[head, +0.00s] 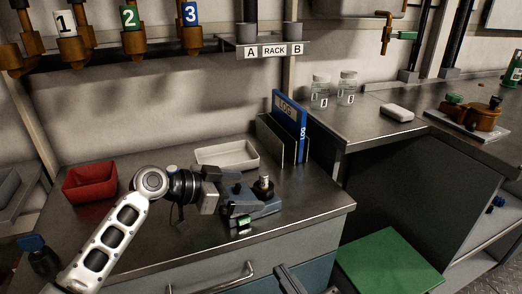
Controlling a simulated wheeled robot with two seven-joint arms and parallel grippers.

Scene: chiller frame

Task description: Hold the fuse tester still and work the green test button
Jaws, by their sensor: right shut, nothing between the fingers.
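The fuse tester (258,209) is a blue-grey block on the metal bench near its front edge. A dark post with a pale top (264,184) stands on it. A small green part, which looks like the test button (243,221), shows at its front left. My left gripper (217,189) is at the tester's left side; its fingertips are partly hidden against the tester, so I cannot tell whether they grip it. My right gripper (288,278) is shut and empty at the bottom edge, below and in front of the bench, apart from the tester.
A red bin (90,183) and a white tray (227,155) lie on the bench. A blue log binder (289,127) stands in a holder at the right. Numbered holders and rack A/B (273,51) hang above. A green-topped box (390,265) stands at the lower right.

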